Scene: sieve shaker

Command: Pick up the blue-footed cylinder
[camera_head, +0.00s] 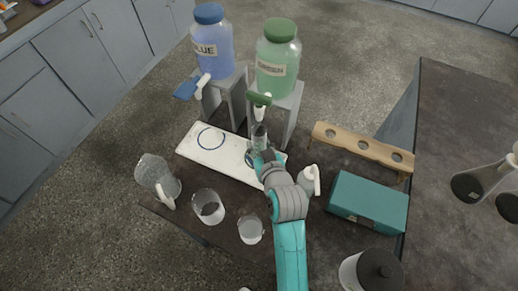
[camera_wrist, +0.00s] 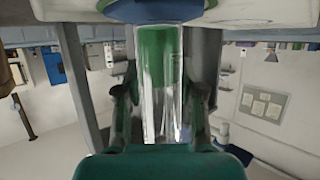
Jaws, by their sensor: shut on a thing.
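A clear glass cylinder (camera_head: 259,132) stands upright in front of the green jar's stand, over the right part of a white board (camera_head: 192,153). In the wrist view the clear cylinder (camera_wrist: 161,100) lies between my two fingers, with green showing through its upper part. A blue band (camera_wrist: 150,10) crosses the top of that view at its end; I cannot tell for sure that it is the foot. My gripper (camera_head: 262,156) is shut on the cylinder, with fingers on both sides (camera_wrist: 160,98). Its lower part is hidden by my gripper in the head view.
A blue jar (camera_head: 214,50) and a green jar (camera_head: 278,68) with taps stand on grey stands behind. A glass jug (camera_head: 156,176) and two beakers (camera_head: 208,206) are at the left front. A wash bottle (camera_head: 310,180), teal box (camera_head: 367,202) and wooden rack (camera_head: 362,146) are at the right.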

